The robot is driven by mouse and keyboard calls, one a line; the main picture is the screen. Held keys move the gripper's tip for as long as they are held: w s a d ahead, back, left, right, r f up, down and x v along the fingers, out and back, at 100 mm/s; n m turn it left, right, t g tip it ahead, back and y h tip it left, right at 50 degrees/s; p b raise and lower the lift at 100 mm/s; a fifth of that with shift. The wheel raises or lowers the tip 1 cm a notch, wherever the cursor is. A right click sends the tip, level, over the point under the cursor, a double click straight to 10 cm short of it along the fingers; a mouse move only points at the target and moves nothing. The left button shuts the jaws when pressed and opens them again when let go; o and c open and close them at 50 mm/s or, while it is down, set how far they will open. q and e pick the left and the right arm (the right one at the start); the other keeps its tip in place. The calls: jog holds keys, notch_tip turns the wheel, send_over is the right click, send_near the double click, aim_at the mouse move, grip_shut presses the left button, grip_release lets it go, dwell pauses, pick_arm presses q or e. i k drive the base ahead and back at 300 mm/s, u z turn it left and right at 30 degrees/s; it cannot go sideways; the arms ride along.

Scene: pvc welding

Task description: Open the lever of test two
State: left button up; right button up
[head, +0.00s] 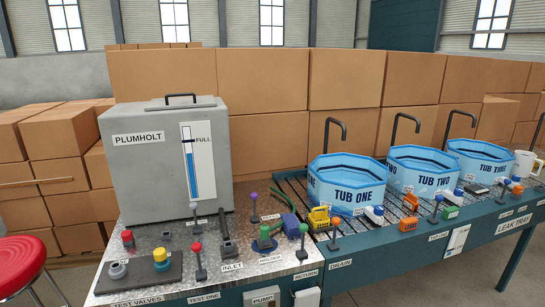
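No label reading "test two" can be made out. A "TEST ONE" label (204,296) is on the front edge of the left bench, below a red-knobbed lever (199,262) that stands upright. A "TEST VALVES" label (137,300) is to its left, in front of a dark plate (131,281) with a grey fitting (118,270) and a yellow-topped fitting (160,258). Another red-knobbed lever (128,238) stands behind the plate. Several small labels are too small to read. Neither of my grippers is in view.
A grey PLUMHOLT tank (150,190) stands at the bench's back. Tub one (345,182), tub two (430,168) and a third tub line the right bench. A red stool (20,262) is at far left.

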aim_at(193, 206)
jog(key=k, duration=0.6)
jog(key=z, duration=0.15)
jog(key=i, duration=1.05)
jog(key=u, duration=1)
jog(key=i, duration=0.65)
jog(key=u, duration=0.65)
